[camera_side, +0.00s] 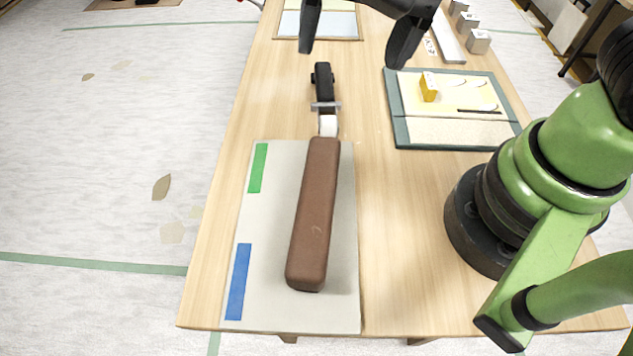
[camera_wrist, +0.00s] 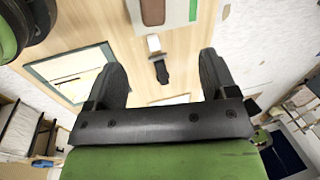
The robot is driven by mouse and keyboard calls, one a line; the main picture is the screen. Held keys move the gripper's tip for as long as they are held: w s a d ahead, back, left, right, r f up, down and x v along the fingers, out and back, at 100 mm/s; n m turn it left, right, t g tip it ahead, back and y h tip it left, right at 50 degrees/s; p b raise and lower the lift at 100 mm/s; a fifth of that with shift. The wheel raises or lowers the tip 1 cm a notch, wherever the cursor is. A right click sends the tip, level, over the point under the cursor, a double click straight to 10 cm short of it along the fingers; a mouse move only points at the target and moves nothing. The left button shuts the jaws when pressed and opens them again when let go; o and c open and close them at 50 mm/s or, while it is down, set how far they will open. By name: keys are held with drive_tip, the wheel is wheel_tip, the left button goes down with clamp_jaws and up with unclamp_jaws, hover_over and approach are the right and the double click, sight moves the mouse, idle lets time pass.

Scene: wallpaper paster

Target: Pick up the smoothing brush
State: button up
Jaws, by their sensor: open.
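A long brown block with rounded edges (camera_side: 314,215), which looks like the smoothing brush, lies on a pale mat (camera_side: 335,310) on the wooden table. No bristles show. Its far end comes close to a small tool with a white roller (camera_side: 328,125) and black handle (camera_side: 323,80); I cannot tell if they touch. In the wrist view the brown block (camera_wrist: 153,12) shows at the top edge, cut off. My gripper (camera_side: 352,52) is open and empty, above the table beyond the black handle. In the wrist view its fingers (camera_wrist: 161,62) spread either side of that handle.
The pale mat has green (camera_side: 258,168) and blue (camera_side: 238,282) strips. A teal-framed board (camera_side: 450,132) holds a yellow block (camera_side: 428,87). Another framed panel (camera_side: 318,24) lies at the far end. Several grey blocks (camera_side: 477,41) stand far right. Bare tabletop lies right of the mat.

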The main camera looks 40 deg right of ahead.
drive_tip(key=shift+m+g+h, duration=0.8)
drive_tip(key=shift+m+g, duration=0.1)
drive_tip(key=a+f, duration=0.2)
drive_tip(key=s+a+f, duration=0.1)
drive_tip(key=a+f, duration=0.1)
drive_tip(key=f, duration=0.1)
drive_tip(key=a+f, duration=0.2)
drive_tip(key=f, duration=0.1)
drive_tip(key=shift+s, duration=0.15)
hover_over(316, 196)
drive_tip(key=f, duration=0.4)
drive_tip(key=shift+w+d+f, duration=0.15)
drive_tip(key=shift+w, duration=0.1)
drive_tip(key=shift+s+f, duration=0.15)
drive_tip(key=shift+f, duration=1.35)
drive_tip(key=shift+s+f, duration=0.15)
drive_tip(key=shift+f, duration=1.35)
drive_tip(key=shift+a, duration=0.2)
drive_tip(key=c, duration=1.2)
drive_tip(key=shift+o, duration=0.2)
drive_tip(key=shift+r, duration=0.15)
wheel_tip(316, 196, up, 10)
drive_tip(key=shift+f, duration=0.1)
